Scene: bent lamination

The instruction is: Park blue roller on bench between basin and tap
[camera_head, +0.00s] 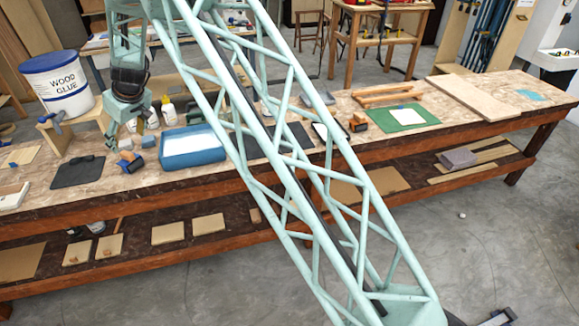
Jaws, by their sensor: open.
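A blue basin (193,153) with white contents stands on the bench (235,184), right of my gripper. My gripper (134,132) hangs open, fingers downward, left of the basin. Just below it lies a small blue and orange piece (130,162), which looks like a roller. A small blue piece (148,142) shows beside it; I cannot tell whether the two are joined. I cannot tell whether the fingers touch either. A small dark blue fitting (54,118) at the wooden stand below the glue bucket may be the tap.
A white wood glue bucket (58,84) stands at the left rear. A dark mat (78,172) lies left of the roller-like piece. Bottles (168,111) stand behind the basin. My arm crosses the middle and hides part of the bench. A green mat (404,117) lies farther right.

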